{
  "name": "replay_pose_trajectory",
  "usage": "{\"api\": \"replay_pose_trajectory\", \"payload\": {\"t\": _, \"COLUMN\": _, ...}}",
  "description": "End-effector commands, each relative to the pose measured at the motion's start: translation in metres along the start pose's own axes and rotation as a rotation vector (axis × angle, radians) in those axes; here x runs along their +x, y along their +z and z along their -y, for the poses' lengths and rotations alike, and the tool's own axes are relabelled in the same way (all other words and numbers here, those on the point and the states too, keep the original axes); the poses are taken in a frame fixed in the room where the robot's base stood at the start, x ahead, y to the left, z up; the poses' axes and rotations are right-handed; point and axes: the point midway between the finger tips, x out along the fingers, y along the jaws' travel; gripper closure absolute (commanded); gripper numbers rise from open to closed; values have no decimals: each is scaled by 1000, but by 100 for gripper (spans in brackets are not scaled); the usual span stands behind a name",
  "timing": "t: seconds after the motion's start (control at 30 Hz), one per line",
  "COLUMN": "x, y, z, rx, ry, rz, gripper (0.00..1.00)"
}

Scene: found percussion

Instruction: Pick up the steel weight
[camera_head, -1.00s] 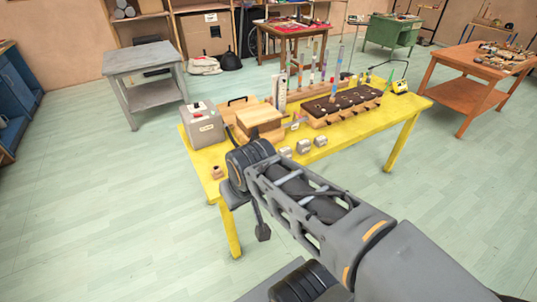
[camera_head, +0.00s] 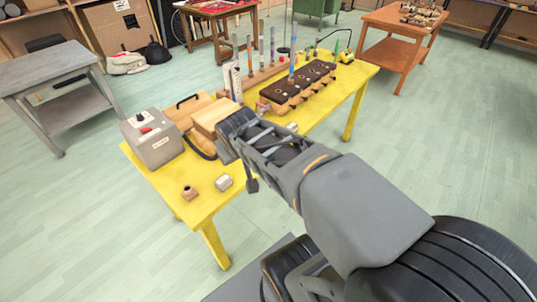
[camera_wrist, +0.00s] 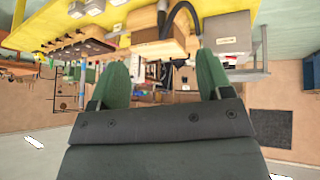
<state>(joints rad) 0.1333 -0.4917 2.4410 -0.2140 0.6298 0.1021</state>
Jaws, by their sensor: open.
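A small silver metal piece (camera_head: 223,183) sits on the near end of the yellow table (camera_head: 194,212) in the head view. Another silver piece (camera_head: 291,127) shows just past my arm. Several silver pieces also show near the table edge in the wrist view (camera_wrist: 95,6), which is upside down. I cannot tell which one is the steel weight. My gripper (camera_wrist: 162,60) has its two green fingers apart with nothing between them. It points toward the table, apart from the silver pieces. In the head view, my arm hides part of the table, and the fingers are not clearly seen.
A grey box with a red knob (camera_head: 152,139), a wooden block (camera_head: 214,117) and a brown hexagonal piece (camera_head: 189,192) share the table. A long dark-topped rack (camera_head: 300,83) stands farther back. A grey side table (camera_head: 45,68) is at left.

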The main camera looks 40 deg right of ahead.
Motion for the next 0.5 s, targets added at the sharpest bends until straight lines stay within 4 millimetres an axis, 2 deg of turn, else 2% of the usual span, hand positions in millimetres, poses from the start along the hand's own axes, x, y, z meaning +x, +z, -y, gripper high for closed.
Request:
{"api": "replay_pose_trajectory", "payload": {"t": 0.03, "x": 34, "y": -6, "z": -22, "rx": 16, "ry": 63, "rz": -54, "gripper": 23}}
{"api": "replay_pose_trajectory", "payload": {"t": 0.17, "x": 97, "y": -36, "z": -84, "rx": 2, "ry": 180, "rz": -253, "gripper": 11}}
{"api": "replay_pose_trajectory", "payload": {"t": 0.23, "x": 129, "y": -44, "z": -112, "rx": -26, "ry": 192, "rz": -350, "gripper": 4}}
{"api": "replay_pose_trajectory", "payload": {"t": 0.27, "x": 142, "y": -44, "z": -123, "rx": -38, "ry": 189, "rz": -387, "gripper": 4}}
{"api": "replay_pose_trajectory", "payload": {"t": 0.37, "x": 183, "y": -38, "z": -151, "rx": -81, "ry": 128, "rz": -490, "gripper": 4}}
{"api": "replay_pose_trajectory", "payload": {"t": 0.5, "x": 228, "y": -10, "z": -172, "rx": -110, "ry": -25, "rz": -582, "gripper": 4}}
